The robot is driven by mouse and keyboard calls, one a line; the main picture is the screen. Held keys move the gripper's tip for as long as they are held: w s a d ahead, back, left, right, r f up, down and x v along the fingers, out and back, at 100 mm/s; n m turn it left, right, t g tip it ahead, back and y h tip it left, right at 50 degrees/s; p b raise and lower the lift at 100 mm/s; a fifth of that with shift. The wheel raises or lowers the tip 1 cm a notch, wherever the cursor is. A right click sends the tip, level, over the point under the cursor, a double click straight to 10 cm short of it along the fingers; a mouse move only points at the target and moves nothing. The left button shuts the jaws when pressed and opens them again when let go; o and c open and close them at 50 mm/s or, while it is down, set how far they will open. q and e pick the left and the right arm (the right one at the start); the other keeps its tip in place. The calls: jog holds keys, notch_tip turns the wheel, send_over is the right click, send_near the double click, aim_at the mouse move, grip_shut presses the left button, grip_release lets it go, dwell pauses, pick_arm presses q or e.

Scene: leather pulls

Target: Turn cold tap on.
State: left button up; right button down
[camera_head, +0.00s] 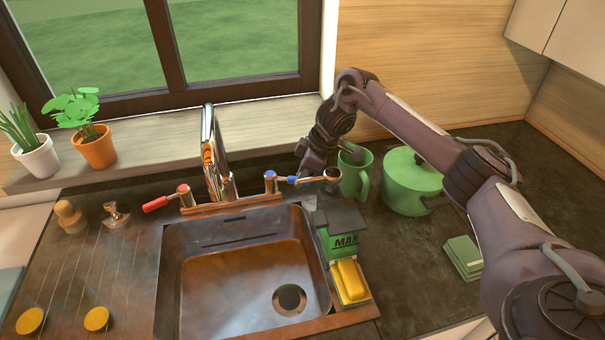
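The cold tap (270,182) is the copper-coloured post with a blue top, at the right end of the sink's tap fitting. Its blue-marked lever (291,180) points right. My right gripper (312,168) is at the right of this lever, close behind its outer end. I cannot tell whether they touch. The fingers are small and dark, so their opening is unclear. The hot tap (184,195) has a red lever (155,203) pointing left. The tall spout (214,160) stands between the taps. My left gripper is out of view.
A green mug (353,180) and green pot (405,185) are close to my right arm. Potted plants stand on the windowsill at left.

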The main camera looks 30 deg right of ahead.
jog(key=m+p, duration=0.1)
jog(key=p, duration=0.1)
jog(key=s+a+m+p, duration=0.1)
jog(key=p, duration=0.1)
jog(key=shift+s+r+h, duration=0.15)
jog(key=shift+r+h, duration=0.15)
jog(key=shift+s+a+f+m+t+p, duration=0.15)
jog(key=shift+f+m+t+p, duration=0.15)
jog(key=shift+m+p, duration=0.2)
jog(key=c, duration=1.4)
grip_release()
jog(key=shift+r, duration=0.15)
